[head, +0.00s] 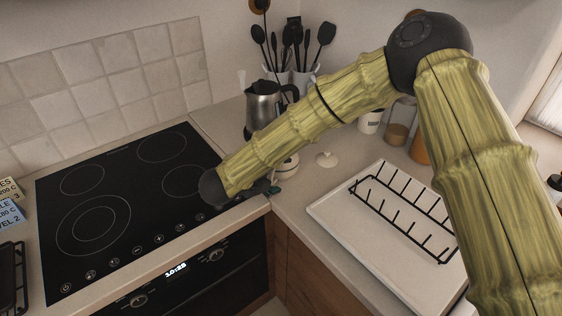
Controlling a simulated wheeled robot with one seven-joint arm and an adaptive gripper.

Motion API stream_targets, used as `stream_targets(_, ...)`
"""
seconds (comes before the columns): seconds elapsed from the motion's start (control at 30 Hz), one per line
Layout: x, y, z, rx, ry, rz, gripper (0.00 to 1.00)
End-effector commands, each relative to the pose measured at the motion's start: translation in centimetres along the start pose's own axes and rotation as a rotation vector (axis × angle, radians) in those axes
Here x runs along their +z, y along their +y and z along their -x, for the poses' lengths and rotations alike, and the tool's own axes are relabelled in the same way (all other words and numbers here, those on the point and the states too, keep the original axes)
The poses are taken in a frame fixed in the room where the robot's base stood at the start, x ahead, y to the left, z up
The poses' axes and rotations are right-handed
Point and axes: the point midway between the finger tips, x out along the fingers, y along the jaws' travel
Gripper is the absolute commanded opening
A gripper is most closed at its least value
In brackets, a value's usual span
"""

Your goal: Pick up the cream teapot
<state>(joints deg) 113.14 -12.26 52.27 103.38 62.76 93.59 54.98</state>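A cream rounded pot (288,167), likely the teapot, stands on the counter just right of the hob. My arm crosses in front of it and hides much of it, so its spout and handle cannot be made out. A small cream lid-like piece with a knob (326,159) lies on the counter to its right, apart from it. My gripper (272,188) shows only as a small dark part beside the arm's end, low and close in front of the pot. Its fingers are mostly hidden, and I cannot tell whether it touches the pot.
A steel kettle (262,106) and utensil holders (303,80) stand behind my arm. A white tray (335,213) with a black wire rack (405,215) lies to the right. A white cup (370,121) and glass jar (398,128) stand behind. The black hob (110,190) is clear.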

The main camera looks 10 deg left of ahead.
Motion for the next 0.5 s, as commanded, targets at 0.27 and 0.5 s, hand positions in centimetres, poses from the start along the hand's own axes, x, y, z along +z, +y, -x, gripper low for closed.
stream_targets(0.27,-0.03,0.13,0.00,0.003,0.000,0.001,0.16)
stream_targets(0.5,-0.01,0.05,0.02,0.001,0.000,0.001,0.09)
